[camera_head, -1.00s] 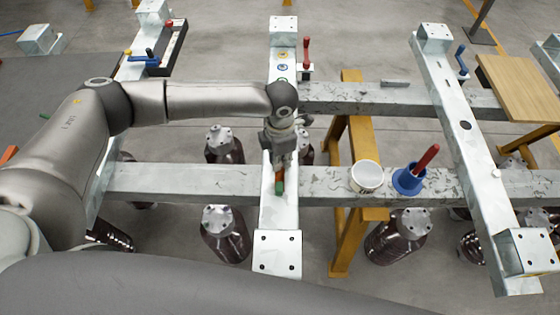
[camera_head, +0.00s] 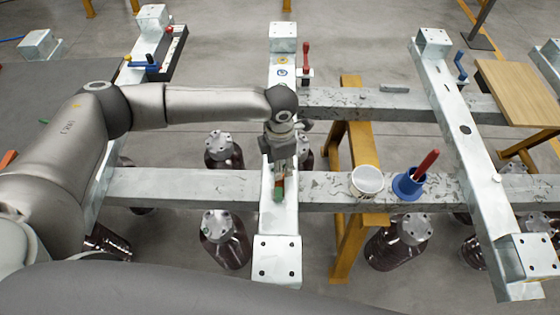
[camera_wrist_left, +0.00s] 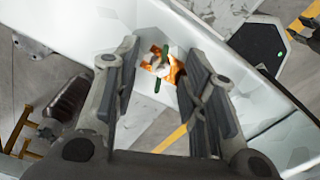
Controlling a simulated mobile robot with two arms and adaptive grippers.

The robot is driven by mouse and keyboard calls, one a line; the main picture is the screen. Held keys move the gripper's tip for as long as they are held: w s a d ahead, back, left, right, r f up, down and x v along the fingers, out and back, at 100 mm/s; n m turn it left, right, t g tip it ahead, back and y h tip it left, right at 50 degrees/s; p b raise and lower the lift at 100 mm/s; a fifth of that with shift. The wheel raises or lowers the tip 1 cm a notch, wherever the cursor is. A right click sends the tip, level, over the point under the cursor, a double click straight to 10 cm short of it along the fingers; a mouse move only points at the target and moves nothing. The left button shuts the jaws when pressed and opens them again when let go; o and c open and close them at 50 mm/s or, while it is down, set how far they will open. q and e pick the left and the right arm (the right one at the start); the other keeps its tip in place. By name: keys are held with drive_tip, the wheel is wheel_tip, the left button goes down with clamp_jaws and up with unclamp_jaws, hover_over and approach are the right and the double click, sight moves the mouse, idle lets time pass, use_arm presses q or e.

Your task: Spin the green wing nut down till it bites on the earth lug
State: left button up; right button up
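The green wing nut (camera_head: 278,194) shows just below my left gripper (camera_head: 279,178) on the pale metal cross beam (camera_head: 279,222) in the head view. In the left wrist view the green wing nut (camera_wrist_left: 157,85) sits with a silvery centre over the orange-copper earth lug (camera_wrist_left: 176,70). My left gripper's fingers (camera_wrist_left: 160,62) are apart, one on each side of the nut in the picture, with nothing held. I cannot tell how far above the nut the fingertips are, or whether the nut touches the lug. My right gripper is not in view.
A white cup (camera_head: 367,181) and a blue holder (camera_head: 408,186) with a red-handled tool (camera_head: 426,163) stand on the lengthwise beam to the right. A red-handled clamp (camera_head: 306,58) is farther back. A wooden board (camera_head: 520,90) lies at the far right.

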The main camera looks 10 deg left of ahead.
use_arm(q)
wheel_tip(320, 180, up, 12)
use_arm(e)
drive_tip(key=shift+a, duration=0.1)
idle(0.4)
